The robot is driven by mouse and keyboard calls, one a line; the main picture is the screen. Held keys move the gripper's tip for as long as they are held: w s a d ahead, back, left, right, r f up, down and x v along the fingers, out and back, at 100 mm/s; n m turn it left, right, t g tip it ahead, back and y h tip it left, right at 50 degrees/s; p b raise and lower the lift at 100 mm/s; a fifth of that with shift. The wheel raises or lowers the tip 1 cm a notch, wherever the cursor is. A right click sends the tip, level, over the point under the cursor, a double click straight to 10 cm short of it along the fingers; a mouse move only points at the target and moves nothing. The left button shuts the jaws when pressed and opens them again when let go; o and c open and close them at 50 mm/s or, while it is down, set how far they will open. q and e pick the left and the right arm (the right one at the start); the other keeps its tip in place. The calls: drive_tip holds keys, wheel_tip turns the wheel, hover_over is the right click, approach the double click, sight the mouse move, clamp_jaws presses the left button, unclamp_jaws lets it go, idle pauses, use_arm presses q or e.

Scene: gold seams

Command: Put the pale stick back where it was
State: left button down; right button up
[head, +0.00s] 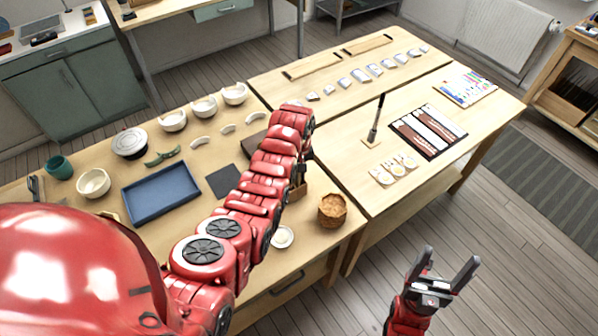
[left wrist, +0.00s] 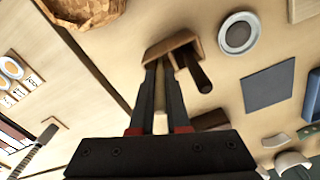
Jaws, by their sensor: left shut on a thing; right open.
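My left gripper (left wrist: 158,64) is shut on the pale stick (left wrist: 160,95), which shows as a narrow light strip between the fingers in the left wrist view. The fingertips are at a small brown wooden holder (left wrist: 168,45); whether the stick's end sits inside it I cannot tell. A dark brown stick (left wrist: 197,72) stands out of the same holder, beside the fingers. In the head view my left arm hides the left gripper and most of the holder (head: 299,191). My right gripper (head: 441,274) is open and empty, above the floor in front of the tables.
A dark square mat (head: 223,181) and blue tray (head: 161,194) lie to the left. On the right table, a dark upright tool (head: 376,121) stands near a black-edged tray (head: 452,149).

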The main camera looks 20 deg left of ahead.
use_arm(q)
drive_tip(key=shift+w+f, duration=0.1)
drive_tip(key=shift+f, duration=0.15)
drive_tip(key=c, duration=0.9)
unclamp_jaws()
drive_tip(key=shift+r, duration=0.1)
